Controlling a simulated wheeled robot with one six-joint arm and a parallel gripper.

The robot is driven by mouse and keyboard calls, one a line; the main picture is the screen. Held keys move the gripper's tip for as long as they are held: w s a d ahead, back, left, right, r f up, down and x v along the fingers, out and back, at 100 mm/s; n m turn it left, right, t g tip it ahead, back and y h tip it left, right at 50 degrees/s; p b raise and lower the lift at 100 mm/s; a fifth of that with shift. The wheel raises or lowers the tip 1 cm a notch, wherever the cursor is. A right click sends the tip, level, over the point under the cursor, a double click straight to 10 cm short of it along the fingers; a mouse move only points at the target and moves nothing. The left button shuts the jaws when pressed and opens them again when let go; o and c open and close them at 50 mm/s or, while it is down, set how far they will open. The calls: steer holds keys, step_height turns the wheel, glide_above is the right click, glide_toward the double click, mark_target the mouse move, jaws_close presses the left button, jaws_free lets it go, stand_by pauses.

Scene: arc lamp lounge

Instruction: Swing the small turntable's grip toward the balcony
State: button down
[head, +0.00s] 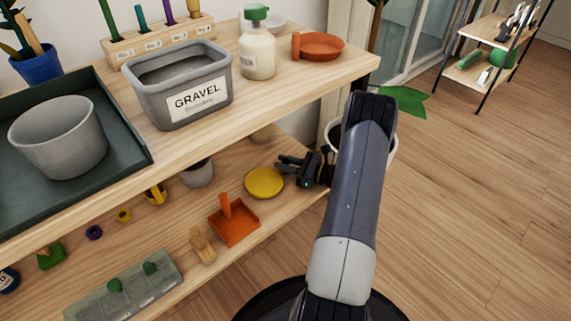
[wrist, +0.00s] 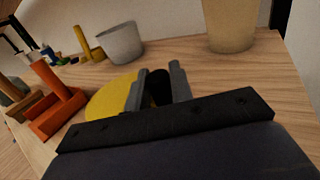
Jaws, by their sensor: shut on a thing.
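The small turntable is a flat yellow disc (head: 264,182) on the lower wooden shelf, and it also shows in the wrist view (wrist: 108,100). My gripper (head: 281,166) reaches in from the right at the disc's right edge. In the wrist view my gripper's two grey fingers (wrist: 159,80) stand on either side of a dark, rounded upright piece, the turntable's grip (wrist: 159,90), and are shut on it. The fingers hide part of the disc and the grip's base. The balcony side seems to be the glass door (head: 415,35) at the upper right.
An orange dustpan (head: 235,222) and a wooden brush (head: 202,245) lie left of the disc. A grey pot (head: 197,173) stands behind it. A tan pot (wrist: 231,25) is at the back right in the wrist view. The upper shelf overhangs; open floor lies right.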

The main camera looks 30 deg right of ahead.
steer(key=shift+w, duration=0.15)
stand_by(0.3)
steer(key=c, duration=1.3)
jaws_free()
step_height(320, 180, up, 10)
steer(key=p, duration=0.4)
step_height(320, 180, down, 10)
steer(key=b, duration=0.4)
steer(key=shift+f, duration=0.1)
steer(key=shift+s, duration=0.2)
